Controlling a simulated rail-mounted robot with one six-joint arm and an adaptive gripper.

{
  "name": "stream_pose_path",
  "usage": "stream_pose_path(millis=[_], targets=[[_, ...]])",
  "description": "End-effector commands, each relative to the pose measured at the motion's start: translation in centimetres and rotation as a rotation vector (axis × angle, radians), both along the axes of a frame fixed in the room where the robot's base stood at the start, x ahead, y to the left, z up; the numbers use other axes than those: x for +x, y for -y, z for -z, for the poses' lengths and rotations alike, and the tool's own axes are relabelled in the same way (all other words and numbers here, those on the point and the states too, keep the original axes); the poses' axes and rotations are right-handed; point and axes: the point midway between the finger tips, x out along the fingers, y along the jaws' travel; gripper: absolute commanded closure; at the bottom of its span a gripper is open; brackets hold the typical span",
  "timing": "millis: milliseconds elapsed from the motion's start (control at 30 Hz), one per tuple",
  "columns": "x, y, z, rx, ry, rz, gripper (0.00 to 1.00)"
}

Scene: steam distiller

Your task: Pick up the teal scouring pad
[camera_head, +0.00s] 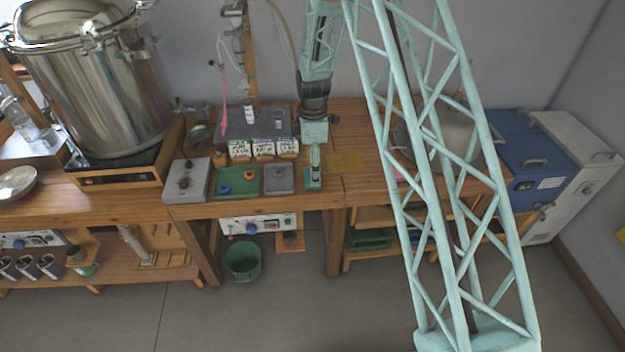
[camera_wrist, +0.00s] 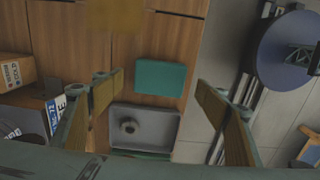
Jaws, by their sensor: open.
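The teal scouring pad (camera_wrist: 161,77) lies flat on the wooden bench in the wrist view, just beside a grey tray. It also shows in the head view (camera_head: 314,185), partly covered by my gripper (camera_head: 315,165). In the wrist view my gripper (camera_wrist: 160,83) is open. One finger is left of the pad and the other is right of it, with clear gaps on both sides. Nothing is held. The pad seems to lie below the fingertips; the exact height gap cannot be told.
The grey tray (camera_wrist: 170,121) with a small round object stands close to the pad. A green tray (camera_head: 222,190) and small cartons (camera_head: 263,147) stand left of my gripper in the head view. Bench space right of the pad is mostly clear. The bench's front edge is near.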

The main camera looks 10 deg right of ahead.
Motion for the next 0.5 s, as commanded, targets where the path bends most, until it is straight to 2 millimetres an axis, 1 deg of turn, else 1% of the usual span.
stream_pose_path(millis=[100,300,500], targets=[[0.0,-0.1,1.4,0.0,0.0,0.0,0.33],[0.0,-0.1,3.2,0.0,-0.001,0.0,0.33],[0.1,-0.1,3.8,0.0,0.002,0.0,0.33]])
